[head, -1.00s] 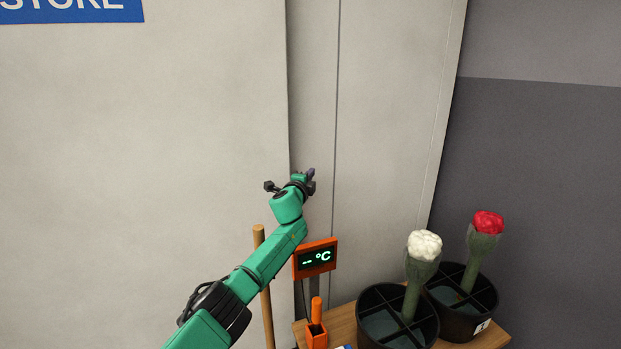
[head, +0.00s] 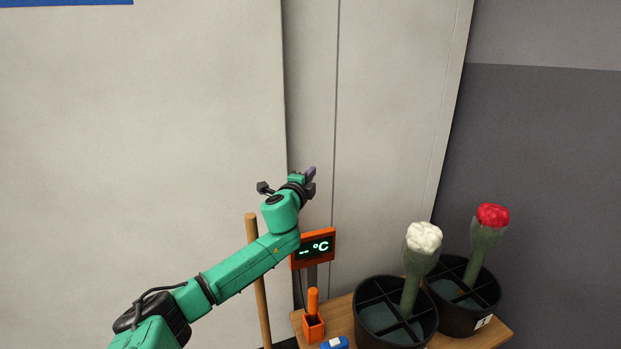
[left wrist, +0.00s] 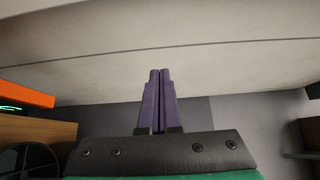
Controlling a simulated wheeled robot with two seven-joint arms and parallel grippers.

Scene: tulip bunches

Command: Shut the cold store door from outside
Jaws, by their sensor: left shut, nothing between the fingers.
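A large pale panel (head: 140,130) fills the left of the head view, with part of a blue sign (head: 65,2) at its top. Its right edge runs down beside a narrower pale strip and a dark vertical seam. I cannot tell from this whether the cold store door is fully shut. My left gripper (head: 312,171) is shut and empty, just right of that edge in the picture. In the left wrist view its purple fingers (left wrist: 159,75) are together before a pale surface (left wrist: 220,45) with a dark seam. Contact is unclear. My right gripper is out of view.
An orange-framed temperature display (head: 315,249) stands below my left gripper. A wooden pole (head: 259,285) is upright beside it. A wooden table (head: 470,340) at lower right holds two black buckets (head: 385,338) with white and red blooms, plus an orange holder (head: 313,326). A grey wall (head: 550,160) is at right.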

